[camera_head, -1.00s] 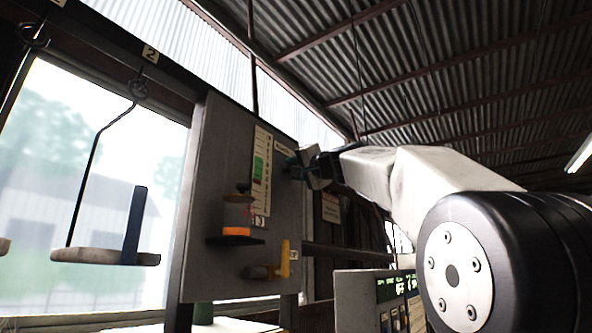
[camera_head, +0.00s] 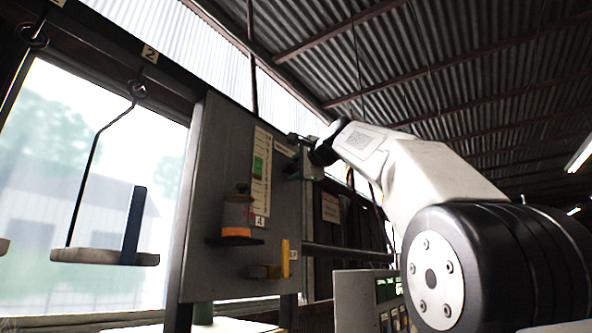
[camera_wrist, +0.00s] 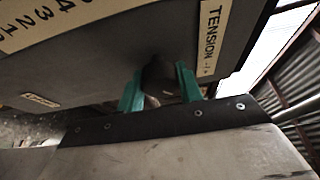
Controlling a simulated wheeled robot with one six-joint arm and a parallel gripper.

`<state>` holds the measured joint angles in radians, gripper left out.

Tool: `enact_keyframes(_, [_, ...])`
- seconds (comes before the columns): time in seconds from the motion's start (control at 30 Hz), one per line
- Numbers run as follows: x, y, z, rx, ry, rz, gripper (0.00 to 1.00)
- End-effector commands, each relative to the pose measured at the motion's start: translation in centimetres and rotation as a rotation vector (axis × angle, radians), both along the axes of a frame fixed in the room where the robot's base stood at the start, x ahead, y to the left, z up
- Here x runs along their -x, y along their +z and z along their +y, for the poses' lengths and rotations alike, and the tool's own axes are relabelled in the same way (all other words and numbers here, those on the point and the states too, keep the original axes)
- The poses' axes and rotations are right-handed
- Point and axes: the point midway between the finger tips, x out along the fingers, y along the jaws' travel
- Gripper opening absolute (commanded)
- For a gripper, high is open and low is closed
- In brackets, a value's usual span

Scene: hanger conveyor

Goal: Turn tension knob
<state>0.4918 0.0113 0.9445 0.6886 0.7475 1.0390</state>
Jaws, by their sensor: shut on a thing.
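The dark round tension knob (camera_wrist: 158,72) stands out from the grey panel (camera_head: 218,170) in the wrist view. A cream label reading TENSION (camera_wrist: 211,38) is to its right. My gripper (camera_wrist: 160,92) has one green finger on each side of the knob and is shut on it. In the head view my gripper (camera_head: 303,163) is at the panel's upper right edge. The knob is hidden there behind the gripper. The knob's pointer mark cannot be made out.
A vertical scale strip with a green part (camera_head: 260,170) is on the panel. A hanger (camera_head: 105,257) hangs at the left. A control box (camera_head: 357,300) stands below my arm.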

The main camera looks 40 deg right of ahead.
Motion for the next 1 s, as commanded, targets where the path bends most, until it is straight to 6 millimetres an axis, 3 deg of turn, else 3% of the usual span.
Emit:
enact_keyframes(0.6, [-0.07, -0.16, -0.06, -0.049, 0.001, 0.022, 0.13])
enact_keyframes(0.63, [-0.06, -0.16, -0.06, -0.049, 0.001, 0.022, 0.38])
enact_keyframes(0.7, [-0.06, -0.15, -0.06, -0.049, 0.001, 0.021, 0.57])
enact_keyframes(1.0, [0.13, -0.03, -0.02, -0.049, 0.001, 0.019, 0.57])
